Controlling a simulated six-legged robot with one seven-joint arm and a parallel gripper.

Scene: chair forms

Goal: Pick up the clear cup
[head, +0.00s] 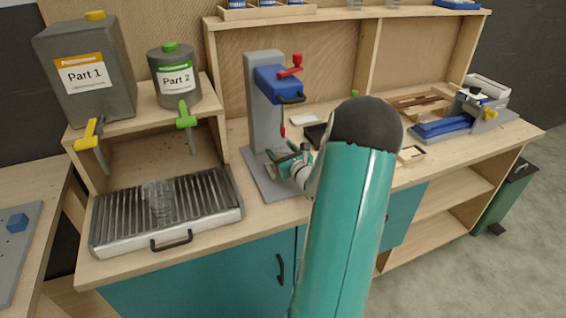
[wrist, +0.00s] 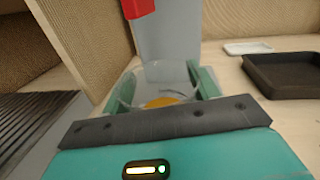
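The clear cup (wrist: 160,74) stands on the grey base of the press stand, with something orange-yellow low in it. My gripper (wrist: 162,80) has its two teal fingers spread, one on each side of the cup. Whether the fingers touch the cup's wall cannot be told. In the head view my gripper (head: 285,158) is at the foot of the stand, and the cup there is mostly hidden. Another clear cup-like thing (head: 158,196) stands on the ribbed grill tray.
The press stand (head: 262,105) with its blue head and red lever rises right behind the cup. The metal grill tray (head: 210,195) lies left. A black tray (wrist: 285,76) and white dish (wrist: 248,48) lie right. Two dispensers, Part 1 (head: 88,98) and Part 2 (head: 174,92), stand on the left shelf.

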